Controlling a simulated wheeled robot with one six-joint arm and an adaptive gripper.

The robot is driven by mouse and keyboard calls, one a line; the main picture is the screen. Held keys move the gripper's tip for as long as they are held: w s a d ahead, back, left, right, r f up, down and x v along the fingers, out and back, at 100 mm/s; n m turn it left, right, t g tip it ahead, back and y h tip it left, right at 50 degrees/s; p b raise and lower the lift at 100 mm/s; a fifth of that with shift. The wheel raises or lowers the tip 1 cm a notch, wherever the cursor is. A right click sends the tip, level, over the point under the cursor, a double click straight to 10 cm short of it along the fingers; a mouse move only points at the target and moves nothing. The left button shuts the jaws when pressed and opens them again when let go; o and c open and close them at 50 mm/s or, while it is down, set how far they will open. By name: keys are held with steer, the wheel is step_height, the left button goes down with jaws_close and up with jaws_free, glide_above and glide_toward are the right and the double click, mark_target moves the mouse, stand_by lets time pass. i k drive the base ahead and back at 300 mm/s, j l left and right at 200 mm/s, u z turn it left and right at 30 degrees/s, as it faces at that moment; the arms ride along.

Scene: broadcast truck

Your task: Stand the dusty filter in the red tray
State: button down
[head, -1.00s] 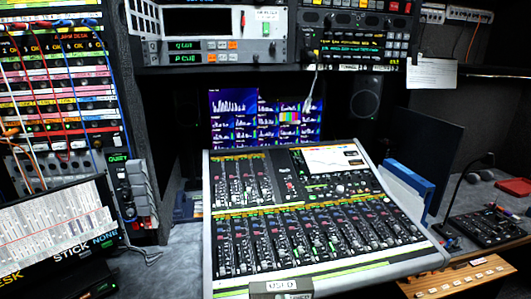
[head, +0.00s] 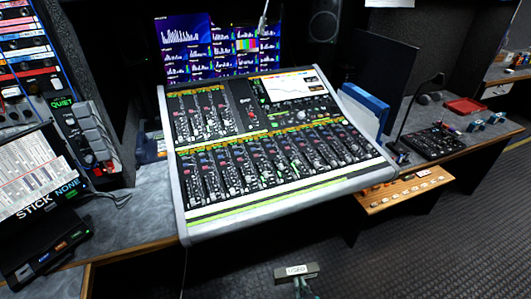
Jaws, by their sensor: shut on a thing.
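A grey block with a white label reading "USED" (head: 284,273), which looks like the dusty filter, is at the bottom of the head view, above the dark floor and in front of the mixing console. My gripper (head: 304,285) is shut on it from below in the picture; only a small part of the gripper shows, and the fingertips are mostly hidden. The red tray (head: 465,106) lies on the desk at the far right, well away from my gripper. No thing is visible inside it.
The large mixing console (head: 270,150) fills the middle. A wooden strip with small labels (head: 405,188) juts out at its right front. A black lamp (head: 408,115), a small black panel (head: 433,143) and small teal items (head: 487,122) are near the tray. The ribbed floor (head: 440,240) is clear at lower right.

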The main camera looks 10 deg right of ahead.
mark_target(472, 105)
steer(key=i+z, duration=0.15)
steer(key=z, duration=0.3)
steer(key=i+z, duration=0.15)
steer(key=z, duration=0.3)
steer(key=i+j+z, duration=0.15)
steer(key=z, duration=0.3)
steer(key=i+j+z, duration=0.1)
steer(key=z, duration=0.3)
steer(key=i+j+z, duration=0.1)
steer(key=j+z, duration=0.15)
steer(key=z, duration=0.2)
steer(key=j+z, duration=0.2)
steer(key=z, duration=0.25)
steer(key=j+z, duration=0.15)
steer(key=z, duration=0.25)
steer(key=j+z, duration=0.2)
steer(key=z, duration=0.25)
steer(key=k+j+z, duration=0.1)
steer(key=z, duration=0.35)
steer(key=k+j+z, duration=0.1)
steer(key=z, duration=0.35)
steer(key=k+j+z, duration=0.1)
steer(key=z, duration=0.3)
steer(key=k+j+z, duration=0.15)
steer(key=z, duration=0.3)
